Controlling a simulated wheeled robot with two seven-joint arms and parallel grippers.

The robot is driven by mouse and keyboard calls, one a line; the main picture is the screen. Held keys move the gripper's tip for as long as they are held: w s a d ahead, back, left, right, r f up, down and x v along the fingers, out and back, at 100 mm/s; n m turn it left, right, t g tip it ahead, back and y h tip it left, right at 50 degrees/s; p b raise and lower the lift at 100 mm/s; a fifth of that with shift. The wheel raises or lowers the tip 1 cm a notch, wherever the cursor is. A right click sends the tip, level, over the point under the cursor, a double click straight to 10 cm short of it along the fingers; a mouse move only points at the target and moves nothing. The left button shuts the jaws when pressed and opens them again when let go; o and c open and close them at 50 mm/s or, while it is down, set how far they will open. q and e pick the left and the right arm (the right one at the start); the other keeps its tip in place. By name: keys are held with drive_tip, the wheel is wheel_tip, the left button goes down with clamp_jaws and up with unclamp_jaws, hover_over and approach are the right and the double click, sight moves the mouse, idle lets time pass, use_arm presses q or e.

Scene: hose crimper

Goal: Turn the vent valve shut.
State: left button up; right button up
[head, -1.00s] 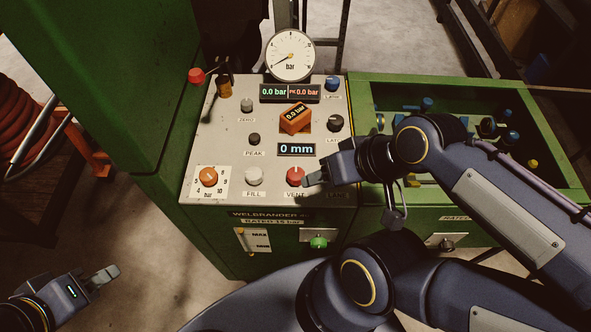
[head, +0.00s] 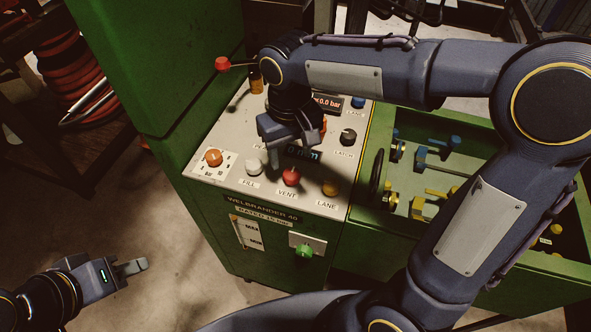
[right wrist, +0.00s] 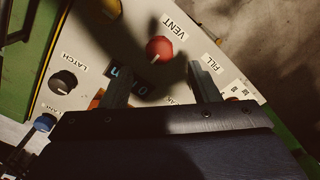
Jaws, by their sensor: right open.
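The vent valve is a red round knob (head: 290,177) above the VENT label on the sloping front panel. It also shows in the right wrist view (right wrist: 158,49), with a pale pointer line toward its lower edge there. My right gripper (head: 295,150) is over the panel, just behind the red knob, fingers spread and empty. In the right wrist view the gap between the fingers (right wrist: 160,72) lines up with the knob, which lies beyond the tips; I see no contact. My left gripper (head: 135,267) hangs at the lower left, away from the machine; its jaw opening is unclear.
Close to the red knob are the white FILL knob (head: 253,166), the yellow LANE knob (head: 330,187) and the black LATCH knob (head: 348,137). A green tray (head: 372,225) with fittings is at right.

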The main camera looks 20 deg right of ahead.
sight(292, 173)
wheel_tip(292, 173, down, 6)
idle(0.4)
drive_tip(key=c, duration=1)
drive_tip(key=shift+o, duration=0.2)
